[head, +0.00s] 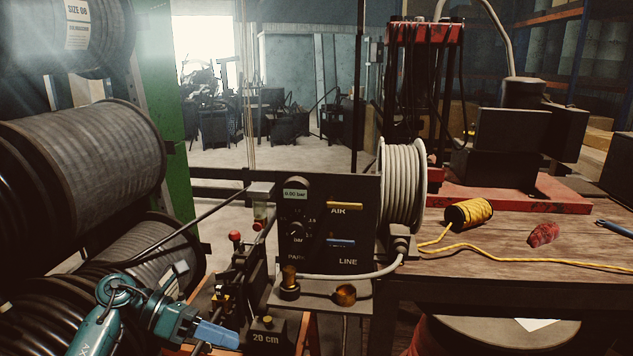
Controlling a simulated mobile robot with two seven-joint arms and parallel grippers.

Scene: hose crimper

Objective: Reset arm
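My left arm, teal with dark joints, comes in at the bottom left. Its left gripper (215,336) has blue finger parts that point right, low beside the machine marked "20 cm" (267,338). The fingers show small and merge into one shape, so their gap is unclear. I see nothing clearly held. My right arm and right gripper are not in view.
A black control panel (327,228) with a gauge, AIR and LINE levers stands mid-view, with a pale hose coil (403,187) beside it. Large hose reels (85,160) fill the left. A wooden bench (500,240) at right holds yellow cord (469,213) and a red rag (543,234).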

